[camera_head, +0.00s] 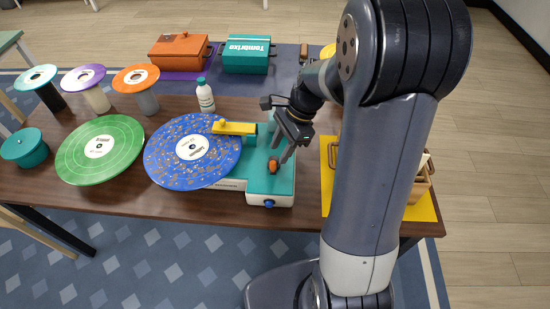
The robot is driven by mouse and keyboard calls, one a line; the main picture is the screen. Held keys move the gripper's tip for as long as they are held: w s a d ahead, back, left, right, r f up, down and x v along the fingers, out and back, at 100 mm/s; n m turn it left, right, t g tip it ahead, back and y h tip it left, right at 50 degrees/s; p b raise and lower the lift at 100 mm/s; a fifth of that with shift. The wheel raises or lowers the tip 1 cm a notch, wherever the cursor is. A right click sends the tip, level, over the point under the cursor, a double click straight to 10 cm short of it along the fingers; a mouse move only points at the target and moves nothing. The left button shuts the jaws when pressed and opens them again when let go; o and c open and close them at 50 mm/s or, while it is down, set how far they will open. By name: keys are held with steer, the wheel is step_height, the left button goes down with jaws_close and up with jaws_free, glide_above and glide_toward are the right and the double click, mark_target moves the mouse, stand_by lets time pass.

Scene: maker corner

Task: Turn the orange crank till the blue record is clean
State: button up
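The blue record (170,167) lies flat on the left part of a teal and white machine (262,184). Brown specks of dirt are spread over its surface, around a white label. A yellow arm (234,128) reaches over the record's upper right edge. The orange crank (273,165) shows as a small orange knob on top of the machine's right part. My gripper (285,146) points down just above the crank, its fingers apart. The finger nearer the camera comes close to the knob; I cannot tell whether it touches.
A green record (75,163) lies left of the blue one. A white bottle (205,97) stands behind. Several small records on stands and a teal pot (24,150) are at the left. A wooden crate (420,190) sits on a yellow mat (326,190) at the right, partly behind my arm.

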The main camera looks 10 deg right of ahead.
steer(key=shift+v, duration=2.4)
